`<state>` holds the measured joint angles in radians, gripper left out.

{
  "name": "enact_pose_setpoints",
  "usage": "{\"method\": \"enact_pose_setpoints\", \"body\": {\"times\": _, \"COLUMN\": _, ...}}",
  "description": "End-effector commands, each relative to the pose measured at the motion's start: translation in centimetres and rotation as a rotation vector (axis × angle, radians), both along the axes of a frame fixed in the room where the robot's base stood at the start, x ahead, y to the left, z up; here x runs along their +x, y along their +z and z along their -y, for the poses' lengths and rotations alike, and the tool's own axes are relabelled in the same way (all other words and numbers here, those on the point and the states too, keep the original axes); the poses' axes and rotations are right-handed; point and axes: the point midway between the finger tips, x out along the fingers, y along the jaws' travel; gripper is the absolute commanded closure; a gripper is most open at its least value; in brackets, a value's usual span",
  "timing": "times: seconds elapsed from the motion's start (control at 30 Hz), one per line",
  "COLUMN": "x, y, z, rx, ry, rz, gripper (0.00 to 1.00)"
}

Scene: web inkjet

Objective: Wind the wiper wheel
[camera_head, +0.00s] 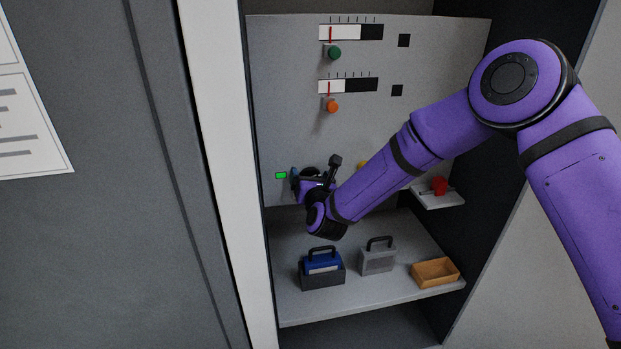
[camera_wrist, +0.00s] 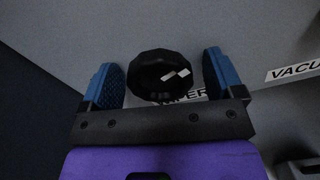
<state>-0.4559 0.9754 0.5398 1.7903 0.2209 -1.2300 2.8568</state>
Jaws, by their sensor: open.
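In the wrist view a round black faceted wheel (camera_wrist: 163,76) with pale marks on its face stands out from the grey panel. A partly covered label below it shows letters like "PER". My gripper (camera_wrist: 163,82) is open, with one blue finger on each side of the wheel. A gap shows between each finger and the wheel, so it is not gripped. In the head view my gripper (camera_head: 305,180) is at the lower left of the panel, and my wrist and arm hide most of the wheel there.
A green lamp (camera_head: 281,175) is lit left of my gripper. Above are a green knob (camera_head: 334,53) and an orange knob (camera_head: 332,106) under scales. A red part (camera_head: 439,185) sits on a bracket at right. A blue-filled carrier (camera_head: 322,269), grey box (camera_head: 377,258) and orange tray (camera_head: 435,273) stand on the shelf.

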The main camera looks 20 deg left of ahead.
Motion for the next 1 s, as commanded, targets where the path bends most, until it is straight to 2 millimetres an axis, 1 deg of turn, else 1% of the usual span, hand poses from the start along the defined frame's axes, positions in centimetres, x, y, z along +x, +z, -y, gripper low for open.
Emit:
{"method": "enact_pose_setpoints", "body": {"times": 0.13, "x": -0.01, "y": 0.0, "z": 0.01, "rx": 0.0, "ry": 0.0, "rz": 0.0, "gripper": 0.13}}
{"method": "enact_pose_setpoints", "body": {"times": 0.17, "x": -0.02, "y": -0.01, "z": 0.01, "rx": 0.0, "ry": 0.0, "rz": 0.0, "gripper": 0.16}}
{"method": "enact_pose_setpoints", "body": {"times": 0.2, "x": -0.02, "y": 0.0, "z": 0.01, "rx": 0.0, "ry": 0.0, "rz": 0.0, "gripper": 0.25}}
{"method": "enact_pose_setpoints", "body": {"times": 0.37, "x": -0.03, "y": 0.0, "z": 0.02, "rx": 0.0, "ry": 0.0, "rz": 0.0, "gripper": 0.61}}
{"method": "enact_pose_setpoints", "body": {"times": 0.67, "x": -0.02, "y": 0.0, "z": 0.02, "rx": -0.02, "ry": 0.0, "rz": 0.012, "gripper": 0.62}}
{"method": "enact_pose_setpoints", "body": {"times": 0.87, "x": -0.03, "y": 0.0, "z": 0.03, "rx": -0.095, "ry": 0.0, "rz": 0.058, "gripper": 0.62}}
{"method": "enact_pose_setpoints", "body": {"times": 1.0, "x": -0.01, "y": 0.0, "z": 0.04, "rx": -0.185, "ry": -0.001, "rz": 0.112, "gripper": 0.62}}
